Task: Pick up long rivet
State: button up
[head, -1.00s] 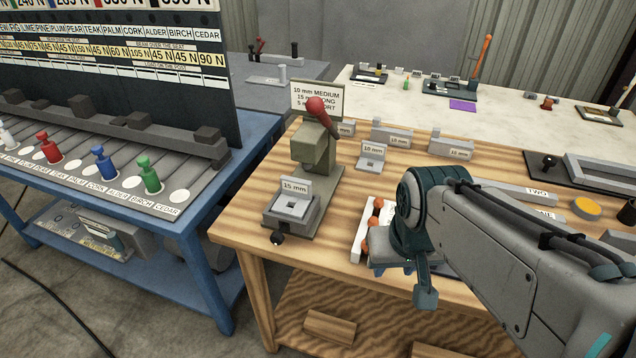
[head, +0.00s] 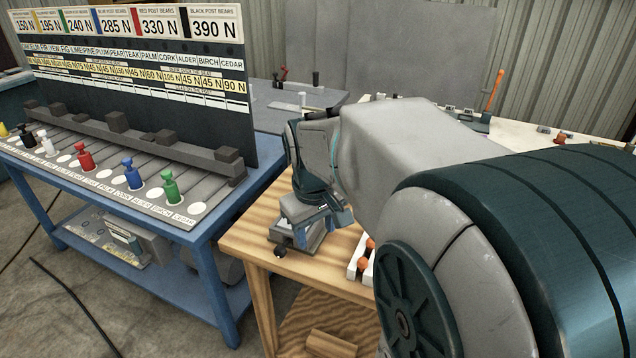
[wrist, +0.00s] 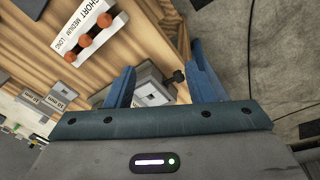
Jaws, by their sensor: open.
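A white tray (wrist: 73,28) marked SHORT, MEDIUM, LONG holds orange-headed rivets at the upper left of the wrist view. The rivet beside the word LONG (wrist: 70,57) is the lowest of the three there. In the head view the tray (head: 354,266) is partly hidden by my arm, with orange heads (head: 363,243) showing. My gripper (wrist: 161,68) is open, with nothing held between its fingers. In the head view my gripper (head: 318,222) is over the grey fixture (head: 297,243) at the table's left end, left of the tray.
The grey fixture (wrist: 150,88) with a black knob (wrist: 178,76) shows between and behind my fingers. Small blocks with mm labels (wrist: 57,97) stand farther along the wooden table (head: 262,235). A blue bench (head: 215,240) with coloured posts stands left. My arm hides much of the table.

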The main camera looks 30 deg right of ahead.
jog(key=w+d+n+g+p, duration=0.1)
jog(key=w+d, duration=0.2)
jog(key=d, duration=0.4)
jog(key=w+d+n+y+p, duration=0.1)
jog(key=w+d, duration=0.3)
jog(key=d, duration=0.4)
jog(key=w+d+n+g+p, duration=0.1)
jog(key=w+d, duration=0.2)
jog(key=d, duration=0.4)
jog(key=f, duration=0.5)
jog(key=f+p, duration=0.1)
jog(key=f, duration=0.2)
jog(key=shift+d, duration=0.3)
jog(key=shift+s+d+f+p, duration=0.1)
jog(key=shift+f+p, duration=0.25)
jog(key=shift+f, duration=1.25)
jog(key=shift+s+d+f+p, duration=0.1)
jog(key=shift+f+p, duration=0.25)
jog(key=shift+f, duration=1.2)
jog(key=shift+c, duration=0.3)
jog(key=c, duration=1)
